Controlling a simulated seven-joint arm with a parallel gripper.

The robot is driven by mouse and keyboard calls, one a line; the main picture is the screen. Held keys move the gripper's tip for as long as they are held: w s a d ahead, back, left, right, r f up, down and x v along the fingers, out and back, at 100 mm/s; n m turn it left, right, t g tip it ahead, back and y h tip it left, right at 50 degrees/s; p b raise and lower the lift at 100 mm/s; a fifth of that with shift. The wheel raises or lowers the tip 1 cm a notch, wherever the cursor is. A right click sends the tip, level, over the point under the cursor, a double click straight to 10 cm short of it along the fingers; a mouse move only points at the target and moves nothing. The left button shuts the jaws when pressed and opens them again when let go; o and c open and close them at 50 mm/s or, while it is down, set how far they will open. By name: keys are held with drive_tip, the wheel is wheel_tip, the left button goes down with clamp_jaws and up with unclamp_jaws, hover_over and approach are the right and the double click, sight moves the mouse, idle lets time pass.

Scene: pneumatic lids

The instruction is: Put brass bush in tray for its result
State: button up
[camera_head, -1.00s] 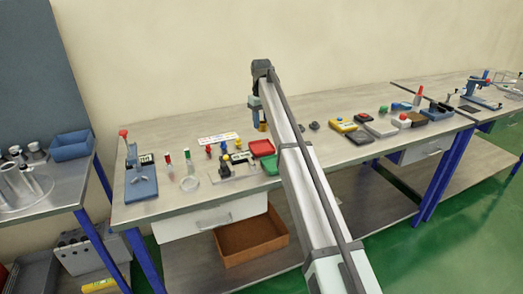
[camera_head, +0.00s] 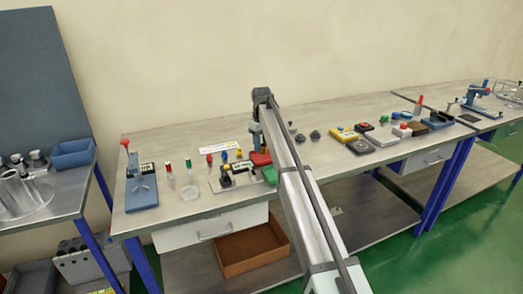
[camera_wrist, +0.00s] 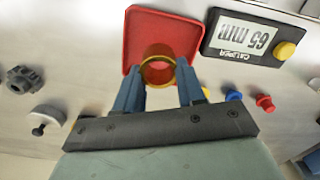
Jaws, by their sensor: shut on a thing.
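My gripper (camera_wrist: 158,78) is shut on the brass bush (camera_wrist: 157,66), a gold ring held between its two blue fingers in the wrist view. The bush overlaps the near part of the red tray (camera_wrist: 142,27); I cannot tell its exact height over the tray floor. In the head view my gripper (camera_head: 257,146) is at the red tray (camera_head: 261,158), and my arm hides part of that area. A green tray (camera_head: 270,175) lies in front of the red one. A caliper display (camera_wrist: 250,38) reads 65 mm, beside the red tray in the wrist view.
Blue (camera_wrist: 233,96) and red (camera_wrist: 265,102) knobbed pieces stand near the display. A dark knob (camera_wrist: 22,79) and a grey disc (camera_wrist: 47,115) lie on the other side. A blue press stand (camera_head: 141,190) is at the bench's left end.

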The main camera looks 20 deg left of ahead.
drive_tip(key=shift+f, duration=1.35)
drive_tip(key=shift+f, duration=0.1)
drive_tip(key=o, duration=0.9)
wheel_tip(320, 180, up, 12)
drive_tip(key=shift+r, duration=0.1)
drive_tip(key=shift+d, duration=0.1)
